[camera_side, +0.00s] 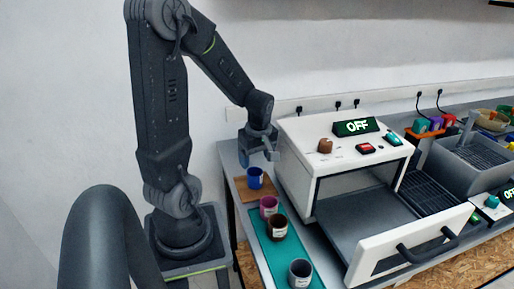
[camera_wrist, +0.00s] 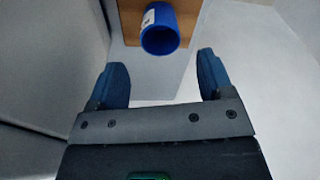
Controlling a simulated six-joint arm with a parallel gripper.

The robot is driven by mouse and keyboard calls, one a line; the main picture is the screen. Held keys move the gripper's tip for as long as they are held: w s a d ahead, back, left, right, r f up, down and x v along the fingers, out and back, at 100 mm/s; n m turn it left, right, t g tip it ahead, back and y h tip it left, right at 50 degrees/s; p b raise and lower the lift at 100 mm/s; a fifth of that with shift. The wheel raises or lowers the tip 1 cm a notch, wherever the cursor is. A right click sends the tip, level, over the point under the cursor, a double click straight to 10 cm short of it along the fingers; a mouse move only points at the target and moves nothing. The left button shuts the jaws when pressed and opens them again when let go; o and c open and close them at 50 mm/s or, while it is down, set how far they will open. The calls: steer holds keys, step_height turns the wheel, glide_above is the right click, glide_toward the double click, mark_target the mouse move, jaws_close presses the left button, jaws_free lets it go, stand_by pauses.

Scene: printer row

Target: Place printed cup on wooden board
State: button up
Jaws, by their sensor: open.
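A blue cup (camera_side: 255,178) stands upright on the wooden board (camera_side: 242,192) at the near left of the printer. The wrist view shows the same blue cup (camera_wrist: 160,30), with a white label, on the board (camera_wrist: 206,12) beyond my fingertips. My gripper (camera_side: 259,155) is above the board and the cup, apart from them. In the wrist view my gripper (camera_wrist: 162,78) has its two fingers spread with nothing between them.
A grey sink-like unit (camera_side: 470,160) and colored items stand farther right. The wall is behind.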

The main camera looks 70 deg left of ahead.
steer(key=shift+d+r, duration=0.2)
steer(key=shift+r, duration=1.6)
steer(key=shift+w, duration=0.1)
step_height(320, 180, up, 6)
steer(key=w+d+m+t+y, duration=0.1)
steer(key=w+m+t+y, duration=0.15)
steer(key=m, duration=0.35)
steer(key=s+d+r+m+t+h, duration=0.1)
steer(key=s+d+r+m+h, duration=0.1)
steer(key=d+m, duration=0.5)
steer(key=s+d+r+m+t+h, duration=0.2)
steer(key=d+m, duration=0.6)
steer(key=d, duration=0.5)
steer(key=shift+s+r, duration=0.4)
steer(key=shift+r, duration=0.2)
steer(key=shift+d+t, duration=0.1)
steer(key=shift+t, duration=0.15)
steer(key=shift+c, duration=0.5)
